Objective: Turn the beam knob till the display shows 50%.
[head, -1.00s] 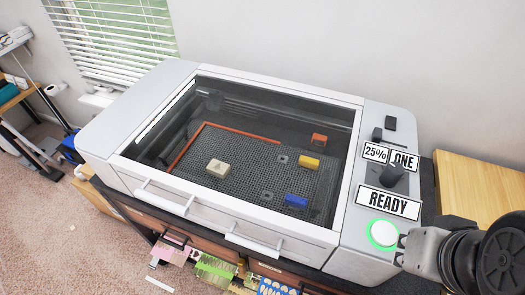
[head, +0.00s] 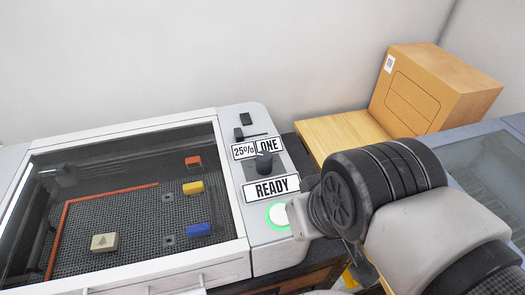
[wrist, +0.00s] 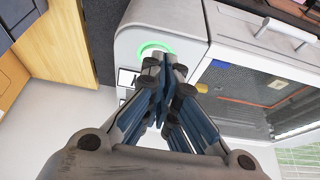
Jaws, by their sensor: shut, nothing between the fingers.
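The machine's right-hand panel carries a dark round knob (head: 264,163) with a pale pointer mark. A plate below the knob (head: 271,188) reads READY. My gripper (wrist: 166,80) shows in the wrist view, its blue-grey fingers shut and empty, over the panel near the green-ringed button (wrist: 155,48). The fingers hide most of the panel there, and I cannot make out the knob in the wrist view.
The green-ringed button (head: 279,215) lies beside my wrist. A small slider (head: 239,134) and a black block (head: 246,119) sit at the panel's back. Red, yellow, blue and cream blocks lie under the glass lid.

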